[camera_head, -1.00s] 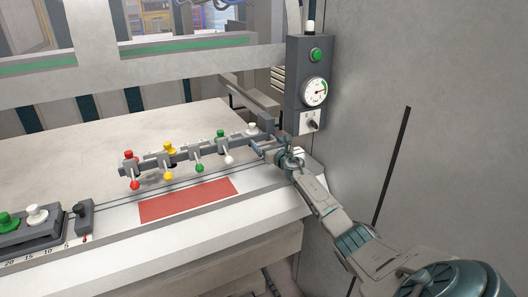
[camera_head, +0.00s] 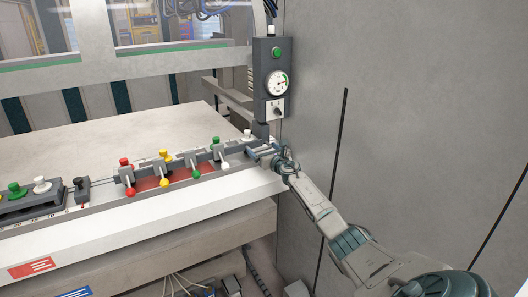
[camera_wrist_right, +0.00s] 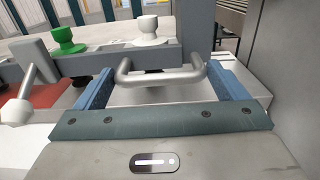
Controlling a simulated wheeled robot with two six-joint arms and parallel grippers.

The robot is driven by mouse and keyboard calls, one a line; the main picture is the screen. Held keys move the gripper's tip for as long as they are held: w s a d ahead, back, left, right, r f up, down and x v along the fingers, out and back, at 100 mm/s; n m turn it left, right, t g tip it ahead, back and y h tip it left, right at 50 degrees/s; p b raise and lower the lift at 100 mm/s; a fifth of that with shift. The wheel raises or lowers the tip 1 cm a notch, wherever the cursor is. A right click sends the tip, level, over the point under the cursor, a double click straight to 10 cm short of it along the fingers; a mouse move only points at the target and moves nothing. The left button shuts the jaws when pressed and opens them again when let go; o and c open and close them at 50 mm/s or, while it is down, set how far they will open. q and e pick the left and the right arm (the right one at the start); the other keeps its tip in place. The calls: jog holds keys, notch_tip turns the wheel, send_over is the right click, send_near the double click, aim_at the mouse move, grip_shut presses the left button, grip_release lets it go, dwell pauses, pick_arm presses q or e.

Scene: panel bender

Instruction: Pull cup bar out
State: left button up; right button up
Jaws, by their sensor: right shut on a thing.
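The cup bar (camera_head: 205,158) is a dark grey bar lying above the machine table near its front, over a red patch (camera_head: 149,183). It carries red, yellow, green and white cups with ball-ended levers. My right gripper (camera_head: 262,151) is at the bar's right end. In the right wrist view, a silver U-shaped handle (camera_wrist_right: 163,75) on the cup bar (camera_wrist_right: 105,62) sits between the blue fingers of my right gripper (camera_wrist_right: 160,88), which is shut on it. The left gripper is not in view.
A grey control box (camera_head: 270,80) with a green button and gauge stands behind the gripper. A grey wall (camera_head: 400,110) closes the right side. A dark block with green and white knobs (camera_head: 35,196) lies left of the bar.

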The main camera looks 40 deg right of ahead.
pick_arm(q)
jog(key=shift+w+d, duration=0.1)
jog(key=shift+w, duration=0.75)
pick_arm(e)
jog(key=shift+s+f, duration=0.15)
jog(key=shift+f, duration=0.45)
jog(key=o, duration=1.1)
jog(key=shift+s, duration=0.1)
jog(key=shift+c, duration=0.2)
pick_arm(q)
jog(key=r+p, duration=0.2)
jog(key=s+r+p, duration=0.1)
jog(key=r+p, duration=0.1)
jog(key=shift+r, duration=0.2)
pick_arm(e)
jog(key=v, duration=1.1)
jog(key=shift+s+r, duration=0.2)
jog(key=shift+r, duration=0.15)
